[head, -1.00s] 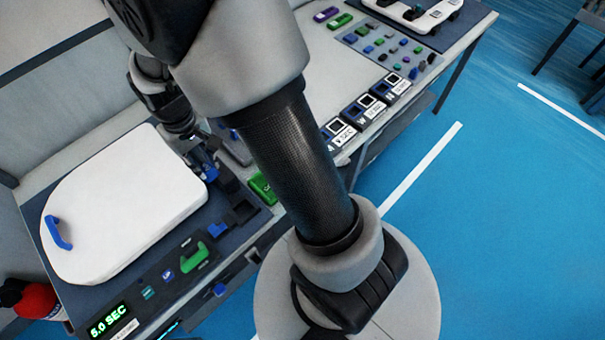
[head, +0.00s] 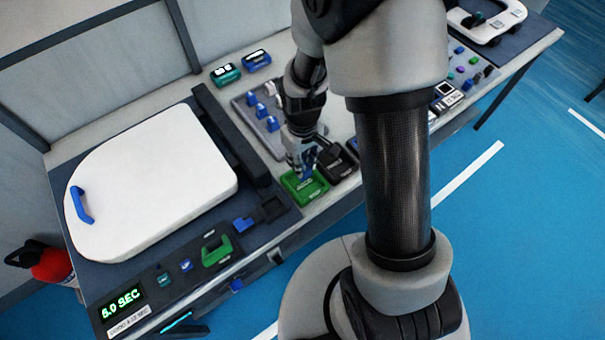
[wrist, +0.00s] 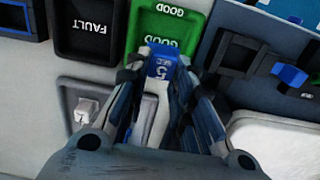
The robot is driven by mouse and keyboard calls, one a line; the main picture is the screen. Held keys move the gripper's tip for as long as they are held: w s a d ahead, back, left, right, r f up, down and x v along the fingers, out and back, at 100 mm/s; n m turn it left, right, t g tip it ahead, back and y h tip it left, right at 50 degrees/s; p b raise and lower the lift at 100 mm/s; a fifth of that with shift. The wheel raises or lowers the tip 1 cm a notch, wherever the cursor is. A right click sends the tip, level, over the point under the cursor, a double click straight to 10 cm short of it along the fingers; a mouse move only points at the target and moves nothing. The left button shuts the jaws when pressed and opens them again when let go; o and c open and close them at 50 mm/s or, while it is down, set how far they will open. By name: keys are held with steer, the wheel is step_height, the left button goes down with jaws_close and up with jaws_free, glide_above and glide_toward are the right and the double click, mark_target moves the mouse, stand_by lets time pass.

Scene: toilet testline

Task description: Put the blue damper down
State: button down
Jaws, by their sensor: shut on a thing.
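My gripper (wrist: 165,90) is shut on the blue damper (wrist: 161,64), which carries a "5" mark in the wrist view. In the head view my gripper (head: 305,168) points down over the green tray (head: 291,187) marked GOOD. In the wrist view the damper overlaps the near edge of the green tray (wrist: 147,32). I cannot tell whether it touches the tray. A black tray (wrist: 82,40) marked FAULT lies beside the green one.
A white toilet seat (head: 150,185) with a blue handle lies on the bench at left. A dark bar (head: 232,135) stands between seat and rack.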

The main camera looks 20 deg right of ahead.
steer(key=shift+f+b, duration=0.8)
steer(key=shift+f, duration=1.8)
steer(key=shift+f, duration=0.2)
steer(key=c, duration=1.4)
jaws_free()
steer(key=shift+r, duration=0.1)
